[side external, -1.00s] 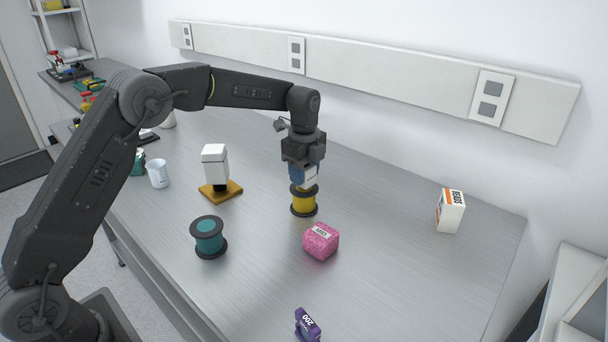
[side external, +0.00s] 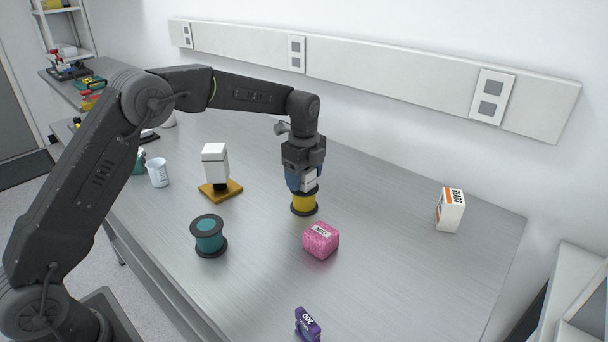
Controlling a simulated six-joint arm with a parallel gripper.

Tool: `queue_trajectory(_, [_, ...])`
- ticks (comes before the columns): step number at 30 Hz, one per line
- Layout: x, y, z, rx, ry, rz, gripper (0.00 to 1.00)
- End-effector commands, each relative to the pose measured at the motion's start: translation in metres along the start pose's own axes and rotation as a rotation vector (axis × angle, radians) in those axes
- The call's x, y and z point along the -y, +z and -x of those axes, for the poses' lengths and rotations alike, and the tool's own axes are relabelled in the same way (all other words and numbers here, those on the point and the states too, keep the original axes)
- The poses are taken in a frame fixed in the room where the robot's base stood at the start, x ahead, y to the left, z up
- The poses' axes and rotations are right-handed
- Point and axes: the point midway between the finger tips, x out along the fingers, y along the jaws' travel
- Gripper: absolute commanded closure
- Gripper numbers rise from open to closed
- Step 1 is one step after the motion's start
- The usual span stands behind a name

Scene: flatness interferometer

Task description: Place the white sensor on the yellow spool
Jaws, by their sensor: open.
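The yellow spool (side external: 304,203), with dark flanges, stands upright on the metal bench near the middle. A small white piece (side external: 310,181), which looks like the white sensor, shows at its top between or just beside my fingers. My gripper (side external: 302,184) points straight down over the spool with its blue fingers open around or beside this piece. The fingers hide much of the piece and the spool's top, so I cannot tell whether the piece rests on the spool.
A pink block (side external: 321,240) lies just right and in front of the spool. A teal spool (side external: 209,236), a white instrument on an orange base (side external: 233,192), a white mug (side external: 158,173), a purple item (side external: 307,325) and a white-orange box (side external: 450,210) stand farther off.

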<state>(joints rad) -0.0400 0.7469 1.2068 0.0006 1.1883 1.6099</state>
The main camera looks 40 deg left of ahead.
Motion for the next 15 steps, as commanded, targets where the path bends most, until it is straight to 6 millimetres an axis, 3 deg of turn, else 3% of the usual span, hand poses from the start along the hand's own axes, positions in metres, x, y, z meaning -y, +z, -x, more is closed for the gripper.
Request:
queue_trajectory(5, [0.001,0.0,0.014,0.0,-0.004,0.0,0.32])
queue_trajectory(15, [0.001,0.0,0.083,0.0,-0.004,0.0,0.32])
